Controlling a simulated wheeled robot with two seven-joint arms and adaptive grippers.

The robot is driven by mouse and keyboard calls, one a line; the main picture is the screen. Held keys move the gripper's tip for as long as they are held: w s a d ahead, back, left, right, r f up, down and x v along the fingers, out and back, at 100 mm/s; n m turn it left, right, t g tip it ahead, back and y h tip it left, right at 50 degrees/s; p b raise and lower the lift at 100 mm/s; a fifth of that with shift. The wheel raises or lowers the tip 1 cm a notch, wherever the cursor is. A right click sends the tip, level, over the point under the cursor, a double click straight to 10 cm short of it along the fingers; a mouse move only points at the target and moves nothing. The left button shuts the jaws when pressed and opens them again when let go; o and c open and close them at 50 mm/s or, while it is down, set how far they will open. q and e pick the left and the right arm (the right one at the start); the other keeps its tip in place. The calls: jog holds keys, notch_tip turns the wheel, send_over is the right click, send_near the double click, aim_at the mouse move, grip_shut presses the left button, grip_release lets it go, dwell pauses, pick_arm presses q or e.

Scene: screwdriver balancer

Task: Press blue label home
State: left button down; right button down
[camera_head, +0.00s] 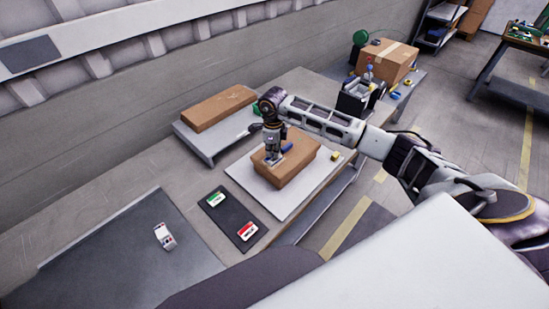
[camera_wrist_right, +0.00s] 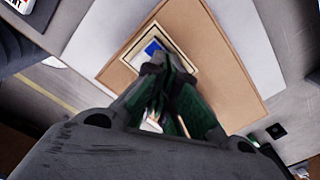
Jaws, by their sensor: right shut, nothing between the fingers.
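A brown cardboard box (camera_head: 299,172) sits on a white board (camera_head: 248,179) on the bench. My right gripper (camera_head: 273,161) points down over the top of the box, shut and empty. In the right wrist view, my fingers (camera_wrist_right: 165,62) meet over a tan-framed square on the box (camera_wrist_right: 218,48). Part of a blue label (camera_wrist_right: 152,47) with white around it shows inside the frame, just past the fingertips. The fingers hide the rest of it. I cannot tell whether the fingertips touch the label. My left gripper is not in view.
Green (camera_head: 215,199) and red (camera_head: 247,231) labels lie on a dark mat (camera_head: 231,213). A flat carton (camera_head: 218,107) rests on a grey stand to the left. A black holder (camera_head: 354,101) and a larger box (camera_head: 387,60) stand farther right. The near-left dark mat is mostly clear.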

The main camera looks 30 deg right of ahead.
jog(key=shift+r+p, duration=1)
jog(key=shift+r, duration=1.2)
jog(key=shift+f, duration=0.1)
